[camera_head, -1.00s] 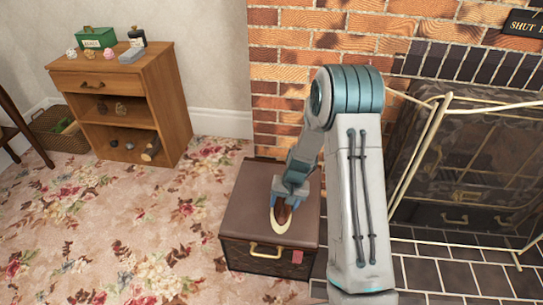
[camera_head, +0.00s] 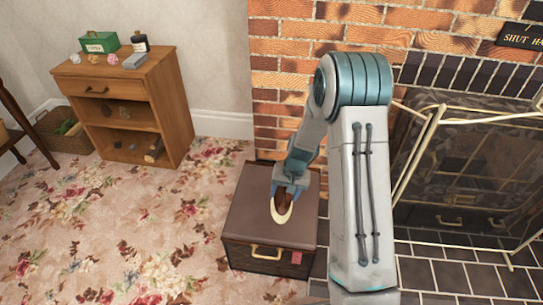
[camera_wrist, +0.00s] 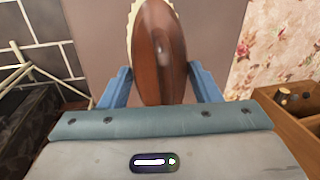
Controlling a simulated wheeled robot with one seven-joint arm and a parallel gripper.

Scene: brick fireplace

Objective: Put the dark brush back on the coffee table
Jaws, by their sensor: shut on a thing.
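The dark brush (camera_head: 283,205) has a brown wooden back and a pale bristle edge. My gripper (camera_head: 289,189) is shut on it, with the brush pointing down and forward over a brown trunk (camera_head: 245,215). In the wrist view the brush (camera_wrist: 158,50) sits between the two blue fingers of my gripper (camera_wrist: 162,88), its bristles showing along the left edge. I cannot tell whether the brush touches the trunk lid. No coffee table can be made out for certain; a dark wooden leg (camera_head: 22,118) of some furniture shows at the left edge.
A wooden cabinet (camera_head: 120,75) with small items on top stands at the left wall, a wicker basket (camera_head: 62,143) beside it. A brick fireplace with a gold-framed screen (camera_head: 425,150) is on the right. Floral carpet (camera_head: 150,220) lies open at the left.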

